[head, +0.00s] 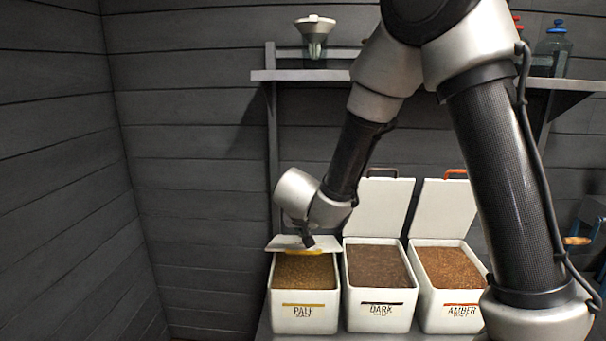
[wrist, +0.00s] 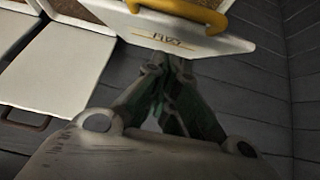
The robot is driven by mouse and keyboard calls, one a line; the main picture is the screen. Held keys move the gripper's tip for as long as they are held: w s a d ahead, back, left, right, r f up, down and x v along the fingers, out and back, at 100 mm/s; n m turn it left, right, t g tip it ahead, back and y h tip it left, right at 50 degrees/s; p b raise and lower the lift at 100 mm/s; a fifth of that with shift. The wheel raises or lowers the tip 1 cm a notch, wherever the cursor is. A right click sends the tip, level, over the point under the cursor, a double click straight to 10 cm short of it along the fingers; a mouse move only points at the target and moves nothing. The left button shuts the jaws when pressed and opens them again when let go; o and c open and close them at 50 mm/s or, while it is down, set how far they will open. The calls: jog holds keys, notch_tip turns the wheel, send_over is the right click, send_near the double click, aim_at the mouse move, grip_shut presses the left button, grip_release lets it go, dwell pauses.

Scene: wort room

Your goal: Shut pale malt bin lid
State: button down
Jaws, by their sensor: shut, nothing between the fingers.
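The pale malt bin (head: 303,311) is the left one of three white bins, filled with tan grain and marked with a yellow stripe. Its white lid (head: 281,241) is part-way down, tilted over the bin's back, and the grain still shows in front of it. In the wrist view the lid (wrist: 225,42) shows a yellow handle (wrist: 185,10) and small lettering. My gripper (head: 308,241) is shut and empty at the lid. Its fingertips (wrist: 167,62) are close to the lid's edge in the wrist view; I cannot tell whether they touch.
The dark malt bin (head: 380,313) and amber malt bin (head: 450,317) stand to the right, their lids (head: 378,207) (head: 447,208) upright. A shelf (head: 320,75) with jars is above. A plank wall lies behind. Space left of the bins is clear.

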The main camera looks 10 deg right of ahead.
jog(key=shift+s+a+f, duration=0.1)
jog(key=shift+s+f, duration=0.4)
jog(key=shift+f, duration=0.45)
jog(key=shift+s+a+f, duration=0.1)
jog(key=shift+s+f, duration=0.4)
jog(key=shift+f, duration=0.4)
jog(key=shift+s+a+f, duration=0.1)
jog(key=shift+s+f, duration=0.4)
jog(key=shift+f, duration=0.45)
jog(key=shift+r, duration=4.05)
